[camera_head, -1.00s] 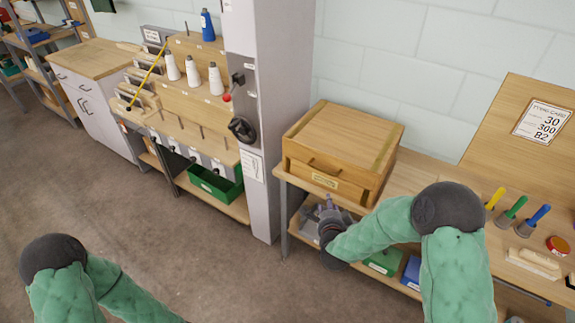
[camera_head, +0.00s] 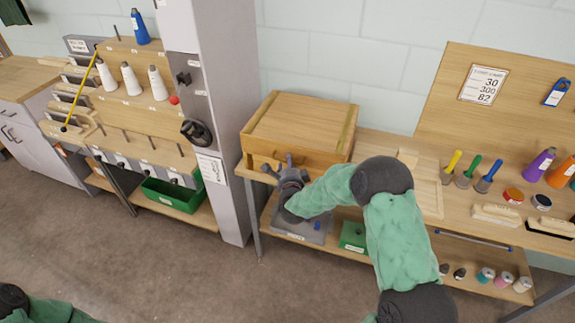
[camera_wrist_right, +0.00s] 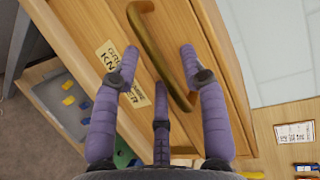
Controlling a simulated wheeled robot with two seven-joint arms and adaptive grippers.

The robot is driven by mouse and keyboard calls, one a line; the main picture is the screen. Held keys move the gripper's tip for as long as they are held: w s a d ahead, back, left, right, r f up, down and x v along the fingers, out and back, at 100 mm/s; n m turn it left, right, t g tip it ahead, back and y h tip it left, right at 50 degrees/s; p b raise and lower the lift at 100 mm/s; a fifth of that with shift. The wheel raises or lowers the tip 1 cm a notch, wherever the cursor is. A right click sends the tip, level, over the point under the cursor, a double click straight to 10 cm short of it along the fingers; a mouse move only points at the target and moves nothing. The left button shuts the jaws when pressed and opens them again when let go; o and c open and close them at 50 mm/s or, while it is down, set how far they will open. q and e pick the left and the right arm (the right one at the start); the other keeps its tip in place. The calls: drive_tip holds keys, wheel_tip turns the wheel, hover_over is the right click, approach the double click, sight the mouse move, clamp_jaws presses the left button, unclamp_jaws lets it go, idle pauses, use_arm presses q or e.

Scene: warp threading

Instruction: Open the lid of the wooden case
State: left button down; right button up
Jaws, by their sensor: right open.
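The wooden case (camera_head: 297,125) stands shut on the bench beside the grey column, its lid (camera_head: 300,118) flat on top. In the right wrist view its wooden front (camera_wrist_right: 85,25) carries a curved brass-coloured handle (camera_wrist_right: 150,45) and a paper label (camera_wrist_right: 118,75). My right gripper (camera_head: 285,160) is at the case's front, below the lid edge. In the right wrist view its purple fingers (camera_wrist_right: 159,55) are spread, with the handle between them; I cannot tell whether they touch it. In the head view the gripper hides part of the front. My left arm shows only at the bottom left; its gripper is out of view.
A grey column (camera_head: 205,110) stands close left of the case. To the right, the bench holds coloured-handled tools (camera_head: 467,170), spools and brushes before a wooden board (camera_head: 505,110). A shelf below holds a grey tray (camera_head: 300,228) and a green box (camera_head: 353,236).

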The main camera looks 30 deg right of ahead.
drive_tip(key=shift+w+d+f, duration=0.15)
drive_tip(key=shift+w+d, duration=0.1)
drive_tip(key=shift+w, duration=0.35)
clamp_jaws()
